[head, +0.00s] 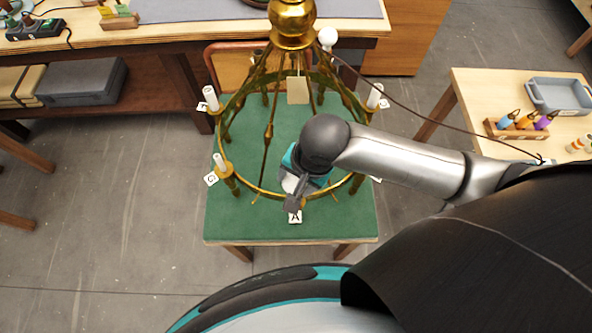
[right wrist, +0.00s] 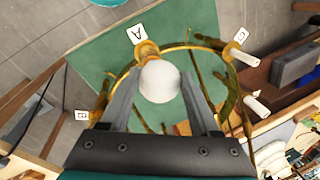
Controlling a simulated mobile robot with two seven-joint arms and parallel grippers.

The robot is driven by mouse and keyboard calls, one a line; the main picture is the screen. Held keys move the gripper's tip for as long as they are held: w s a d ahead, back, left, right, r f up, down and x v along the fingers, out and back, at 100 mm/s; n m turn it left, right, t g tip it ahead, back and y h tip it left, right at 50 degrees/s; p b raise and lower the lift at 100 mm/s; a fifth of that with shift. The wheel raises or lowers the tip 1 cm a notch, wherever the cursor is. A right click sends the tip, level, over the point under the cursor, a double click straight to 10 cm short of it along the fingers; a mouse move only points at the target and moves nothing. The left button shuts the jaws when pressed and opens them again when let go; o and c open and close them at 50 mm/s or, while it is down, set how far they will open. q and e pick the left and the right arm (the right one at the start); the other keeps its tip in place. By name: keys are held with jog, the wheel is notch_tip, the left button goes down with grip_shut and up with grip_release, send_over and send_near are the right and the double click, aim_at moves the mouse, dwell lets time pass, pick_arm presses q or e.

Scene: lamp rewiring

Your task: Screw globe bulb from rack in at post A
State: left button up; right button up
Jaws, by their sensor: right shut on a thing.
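The brass chandelier ring (head: 233,182) stands over a green-topped table, with lettered tags around it. Post A's tag (head: 295,216) is at the near side; it also shows in the right wrist view (right wrist: 136,34). My right gripper (head: 293,203) is at post A, its fingers mostly hidden by the arm in the head view. In the right wrist view it is shut on a white globe bulb (right wrist: 159,82). The bulb lines up with the brass cup (right wrist: 147,50) of post A; its base is hidden, so I cannot tell how it is seated. My left gripper is not in view.
White candle sleeves (head: 211,98) stand on other posts, and a white round bulb (head: 327,38) shows at the back. A side table at right holds a grey tray (head: 560,94) and a wooden rack (head: 515,130). A dark cord runs from the chandelier to that table.

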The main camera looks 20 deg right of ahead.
jog(key=shift+r+m+p, duration=0.1)
jog(key=shift+m+p, duration=0.9)
jog(key=shift+m, duration=0.1)
jog(key=shift+a+m+t+h, duration=0.15)
jog(key=shift+m+t+h, duration=0.2)
jog(key=shift+m, duration=0.65)
jog(key=m, duration=0.2)
jog(key=shift+a+m+h, duration=0.1)
jog(key=shift+m+h, duration=0.2)
jog(key=shift+h, duration=0.05)
jog(key=m, duration=0.3)
jog(key=shift+w+f+m+h, duration=0.2)
jog(key=shift+m+h, duration=0.1)
jog(key=shift+h, duration=0.1)
